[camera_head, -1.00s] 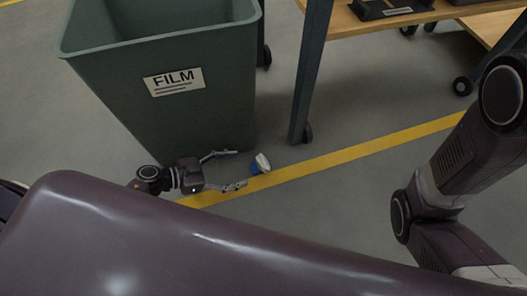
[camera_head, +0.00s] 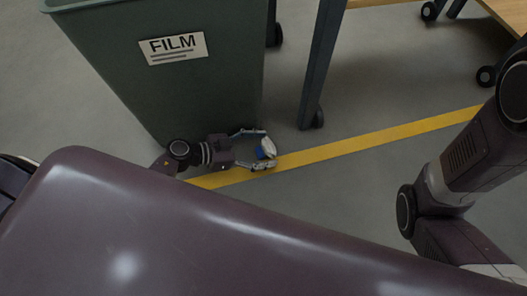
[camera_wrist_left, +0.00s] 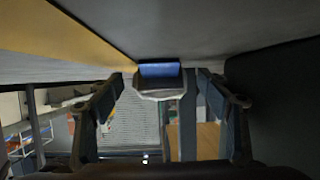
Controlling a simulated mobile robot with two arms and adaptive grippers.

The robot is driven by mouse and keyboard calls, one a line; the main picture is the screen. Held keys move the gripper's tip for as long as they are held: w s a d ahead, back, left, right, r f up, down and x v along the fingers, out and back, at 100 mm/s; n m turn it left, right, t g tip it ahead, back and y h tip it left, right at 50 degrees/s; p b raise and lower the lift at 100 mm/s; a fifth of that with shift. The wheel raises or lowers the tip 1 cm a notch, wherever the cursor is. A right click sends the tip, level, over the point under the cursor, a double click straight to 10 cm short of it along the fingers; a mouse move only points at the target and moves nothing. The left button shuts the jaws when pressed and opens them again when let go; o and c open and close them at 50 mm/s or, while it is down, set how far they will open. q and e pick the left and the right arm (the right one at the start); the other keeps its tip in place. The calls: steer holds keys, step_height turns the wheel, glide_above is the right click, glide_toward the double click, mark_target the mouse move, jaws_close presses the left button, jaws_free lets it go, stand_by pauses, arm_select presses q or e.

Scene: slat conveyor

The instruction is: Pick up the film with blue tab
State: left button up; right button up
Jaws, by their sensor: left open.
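The film with blue tab (camera_head: 269,147) is a small whitish piece with a blue part, lying on the floor by the yellow line. My left gripper (camera_head: 263,149) is open low at the floor, with its fingers on either side of the film. In the left wrist view the film's blue tab (camera_wrist_left: 159,70) and pale body show between the two open fingers (camera_wrist_left: 165,112). A gap shows between the film and at least the left finger there. My right arm (camera_head: 455,180) shows at the right, but its gripper is out of view.
A large green bin (camera_head: 190,95) labelled FILM stands just behind my left gripper. A dark table leg (camera_head: 322,65) on a caster stands right of the bin. A yellow line (camera_head: 370,140) crosses the grey floor, which is clear to the right.

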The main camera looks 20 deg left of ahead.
arm_select(q)
steer(key=c, duration=0.8)
steer(key=shift+c, duration=0.2)
steer(key=shift+r, duration=0.1)
